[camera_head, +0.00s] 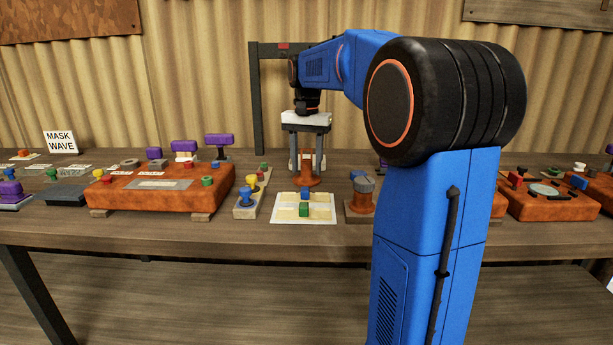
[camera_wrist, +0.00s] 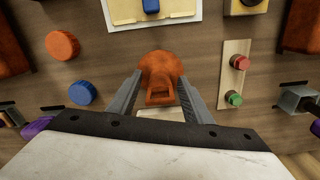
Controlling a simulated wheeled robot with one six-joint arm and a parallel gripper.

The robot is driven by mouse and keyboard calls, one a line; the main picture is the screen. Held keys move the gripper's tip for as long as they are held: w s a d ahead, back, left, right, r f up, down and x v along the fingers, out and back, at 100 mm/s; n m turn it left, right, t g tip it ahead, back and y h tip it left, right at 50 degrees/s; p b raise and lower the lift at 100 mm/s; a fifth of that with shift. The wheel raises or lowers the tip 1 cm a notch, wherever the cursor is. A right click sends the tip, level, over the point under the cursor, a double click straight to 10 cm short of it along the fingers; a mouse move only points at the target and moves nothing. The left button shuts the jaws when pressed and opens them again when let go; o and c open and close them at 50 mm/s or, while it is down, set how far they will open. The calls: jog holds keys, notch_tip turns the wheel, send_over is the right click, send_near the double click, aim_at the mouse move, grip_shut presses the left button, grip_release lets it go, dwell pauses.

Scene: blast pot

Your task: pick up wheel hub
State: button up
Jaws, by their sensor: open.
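An orange-brown piece (camera_head: 306,178) with a wider round base stands on the table and seems to be the wheel hub. In the wrist view it (camera_wrist: 160,72) has a rounded far part and a slotted near part. My gripper (camera_head: 306,172) points down over it with one finger on each side. In the wrist view my open gripper (camera_wrist: 158,85) has its fingers beside the piece's near part. I cannot tell whether either finger touches it. Part of the piece is hidden by the fingers and gripper body.
A cream card (camera_head: 325,207) with blue and green blocks lies in front. A strip with red and green knobs (camera_wrist: 236,75) and orange (camera_wrist: 62,45) and blue discs (camera_wrist: 82,93) flank the gripper. A large orange box (camera_head: 150,196) stands left. A dark frame (camera_head: 256,100) rises behind.

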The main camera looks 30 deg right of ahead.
jog(key=shift+f, duration=0.7)
jog(key=shift+c, duration=0.6)
grip_shut()
jog(key=shift+r, duration=0.15)
